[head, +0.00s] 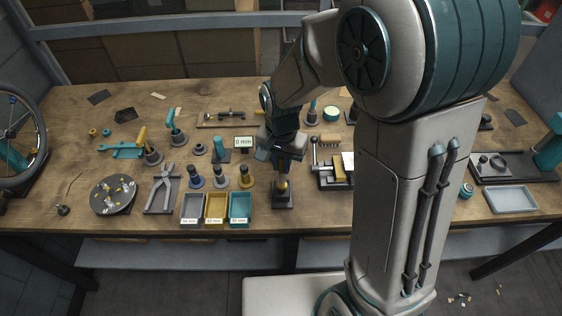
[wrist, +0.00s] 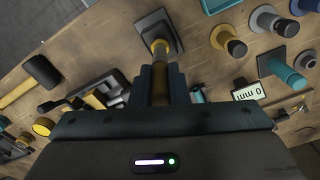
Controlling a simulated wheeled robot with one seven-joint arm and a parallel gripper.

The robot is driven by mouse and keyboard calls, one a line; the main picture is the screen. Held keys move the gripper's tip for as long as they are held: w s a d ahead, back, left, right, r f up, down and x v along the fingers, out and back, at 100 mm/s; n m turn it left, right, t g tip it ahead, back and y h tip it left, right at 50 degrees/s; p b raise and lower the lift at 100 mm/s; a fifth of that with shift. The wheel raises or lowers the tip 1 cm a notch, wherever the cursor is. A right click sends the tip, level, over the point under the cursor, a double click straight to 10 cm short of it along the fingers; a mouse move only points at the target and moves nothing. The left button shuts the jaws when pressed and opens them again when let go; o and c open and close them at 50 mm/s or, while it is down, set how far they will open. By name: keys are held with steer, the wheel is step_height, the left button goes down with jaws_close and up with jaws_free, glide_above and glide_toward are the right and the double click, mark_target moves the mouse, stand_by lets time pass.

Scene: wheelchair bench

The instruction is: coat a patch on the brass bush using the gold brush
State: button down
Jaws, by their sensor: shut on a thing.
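My gripper (head: 284,165) points down over the front middle of the bench and is shut on a slim gold-coloured piece, which I take for the gold brush (wrist: 159,78). Most of it is hidden between the fingers. Its lower end lies close to a small brass-coloured upright (head: 282,187) on a square dark base (head: 284,203), which I take for the brass bush. In the wrist view, a yellow ring with a grey centre (wrist: 161,46) shows on that base. Whether brush and bush touch, and any coated patch, I cannot tell.
Grey (head: 193,207), yellow (head: 216,207) and teal (head: 240,207) trays stand left of the base. Several flanged pegs (head: 246,177) stand behind them. A "0 mm" sign (head: 243,142) stands behind my gripper. A dark fixture (head: 333,172) is close on the right.

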steer(key=shift+d, duration=0.1)
steer(key=shift+d+r, duration=0.1)
steer(key=shift+d, duration=0.25)
steer(key=shift+a, duration=0.9)
steer(key=shift+d, duration=0.9)
steer(key=shift+a+f, duration=0.2)
steer(key=shift+a, duration=0.7)
steer(key=shift+w+d+r, duration=0.1)
steer(key=shift+w+d, duration=0.35)
steer(key=shift+d, duration=0.05)
steer(key=shift+s, duration=0.9)
